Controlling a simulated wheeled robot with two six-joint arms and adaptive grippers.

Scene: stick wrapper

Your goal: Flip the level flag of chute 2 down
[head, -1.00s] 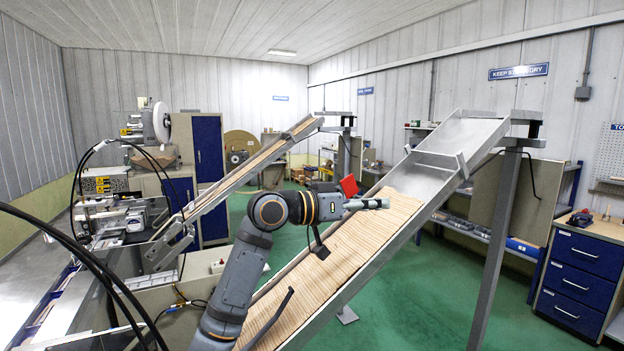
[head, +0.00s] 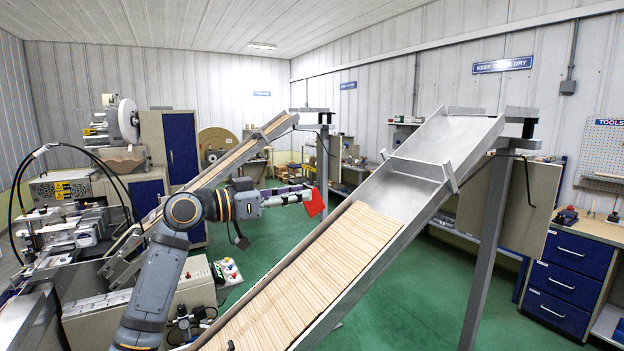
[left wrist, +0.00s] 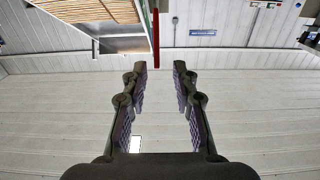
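The red level flag (head: 314,202) stands at the left side rail of the large near chute (head: 405,240), by the upper part of its stick bed. No number is readable on the chute. My left gripper (head: 306,195) points right, with its tips close to the flag; contact cannot be told. In the left wrist view, the gripper (left wrist: 160,68) is open and empty. The flag shows there edge-on as a thin red strip (left wrist: 156,40) beyond the fingertips, slightly left of the middle of the gap. My right gripper is out of view.
Light wooden sticks (head: 320,280) fill the lower part of the near chute. A second, narrower chute (head: 235,157) slopes behind my left arm. A control box with buttons (head: 227,272) and a wrapping machine (head: 75,235) are on the left. A blue drawer cabinet (head: 570,270) is at right.

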